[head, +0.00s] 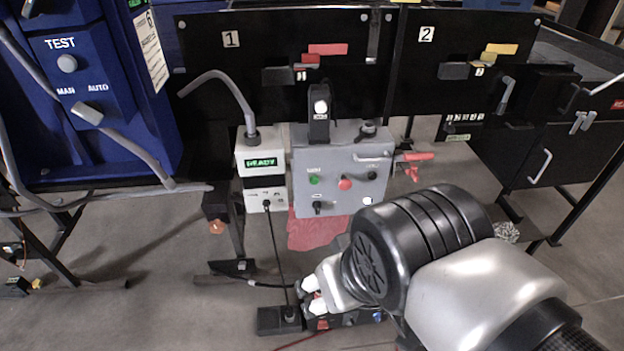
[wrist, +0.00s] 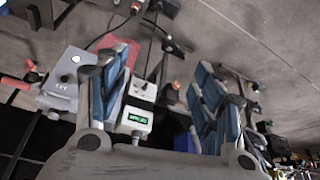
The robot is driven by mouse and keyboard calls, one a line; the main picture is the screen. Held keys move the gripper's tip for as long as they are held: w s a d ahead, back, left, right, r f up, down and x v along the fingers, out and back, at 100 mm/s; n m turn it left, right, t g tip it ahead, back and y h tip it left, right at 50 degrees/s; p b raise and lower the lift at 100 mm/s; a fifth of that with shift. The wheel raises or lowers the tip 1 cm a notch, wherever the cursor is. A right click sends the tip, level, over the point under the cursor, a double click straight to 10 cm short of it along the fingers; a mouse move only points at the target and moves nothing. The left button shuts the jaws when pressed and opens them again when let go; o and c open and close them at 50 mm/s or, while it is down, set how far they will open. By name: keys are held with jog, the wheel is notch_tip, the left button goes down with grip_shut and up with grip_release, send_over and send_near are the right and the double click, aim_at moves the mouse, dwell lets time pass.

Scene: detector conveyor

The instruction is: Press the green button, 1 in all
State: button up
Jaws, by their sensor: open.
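The green button (head: 314,180) is a small round knob on the front of a grey control box (head: 324,203) in the head view. A red button (head: 345,184) sits just right of it. In the wrist view the grey box (wrist: 56,88) is at the left, tilted, and I cannot make out the green button there. My gripper (wrist: 163,68) is open and empty, with its two blue-padded fingers wide apart. In the head view my arm is in front of and below the box at the right, and the fingers cannot be clearly seen.
A white box (head: 248,162) with a green display stands directly left of the grey box; it shows between my fingers in the wrist view (wrist: 129,129). A blue TEST cabinet (head: 103,150) is at the left. A red cloth (head: 318,233) hangs below the grey box.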

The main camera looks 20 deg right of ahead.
grip_shut()
dwell(0.6)
dwell(1.2)
